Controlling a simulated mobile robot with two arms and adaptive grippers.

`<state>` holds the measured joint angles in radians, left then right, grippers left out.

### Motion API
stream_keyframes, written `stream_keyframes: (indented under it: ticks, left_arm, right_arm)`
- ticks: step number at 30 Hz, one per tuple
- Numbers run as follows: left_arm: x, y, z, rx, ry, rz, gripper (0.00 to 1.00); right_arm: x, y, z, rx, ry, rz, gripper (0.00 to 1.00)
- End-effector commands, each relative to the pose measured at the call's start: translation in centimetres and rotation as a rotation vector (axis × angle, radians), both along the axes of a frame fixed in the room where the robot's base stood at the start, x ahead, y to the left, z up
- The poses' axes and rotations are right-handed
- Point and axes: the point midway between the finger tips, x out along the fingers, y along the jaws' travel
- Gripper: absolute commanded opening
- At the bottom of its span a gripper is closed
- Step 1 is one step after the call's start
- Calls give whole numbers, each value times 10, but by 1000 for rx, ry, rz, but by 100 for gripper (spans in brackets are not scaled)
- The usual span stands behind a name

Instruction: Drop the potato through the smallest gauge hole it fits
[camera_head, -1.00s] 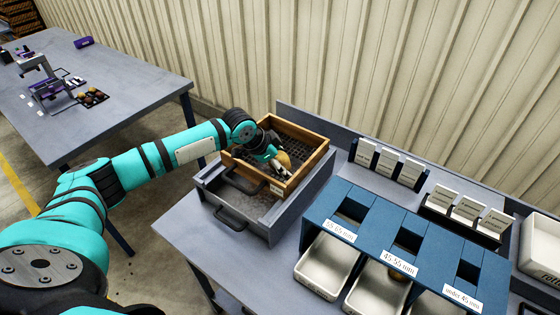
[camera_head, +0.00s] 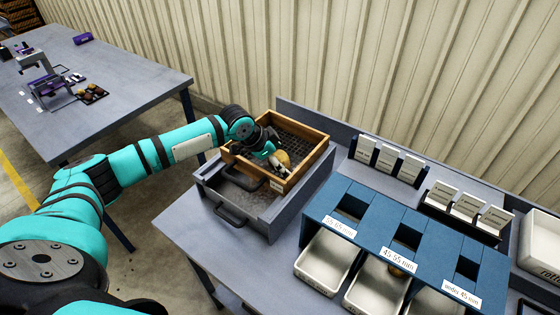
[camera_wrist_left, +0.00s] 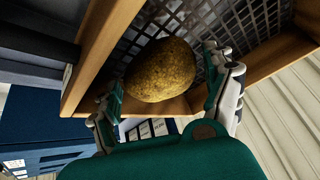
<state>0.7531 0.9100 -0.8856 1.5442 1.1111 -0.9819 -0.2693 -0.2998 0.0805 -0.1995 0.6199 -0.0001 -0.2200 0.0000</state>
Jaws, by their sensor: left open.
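One potato (camera_head: 281,160) lies in the wooden crate with a mesh floor (camera_head: 312,134). In the left wrist view the potato (camera_wrist_left: 161,69) is brown and rounded, between the fingers. My left gripper (camera_head: 274,160) is open around it, inside the crate; in the left wrist view its fingers (camera_wrist_left: 165,93) stand apart on either side. I cannot tell whether they touch the potato. The blue gauge stand (camera_head: 378,218) has three square holes, labelled 55-65 mm (camera_head: 339,227), 45-55 mm (camera_head: 398,260) and under 45 mm (camera_head: 462,295). My right gripper is not in view.
White card boxes (camera_head: 388,160) stand behind the gauge. The crate rests on a grey box with a handle (camera_head: 230,216). A white bin (camera_head: 543,243) is at far right.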

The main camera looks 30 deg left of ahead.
Motion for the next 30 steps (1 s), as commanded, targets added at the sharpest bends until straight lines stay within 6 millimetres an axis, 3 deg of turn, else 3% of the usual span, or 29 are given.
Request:
stream_keyframes:
  ticks: [15,30]
  left_arm:
    - [-47,25,81,2,-2,-1,84]
    - [-49,27,93,4,-12,-1,82]
  right_arm:
    - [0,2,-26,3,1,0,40]
    - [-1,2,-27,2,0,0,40]
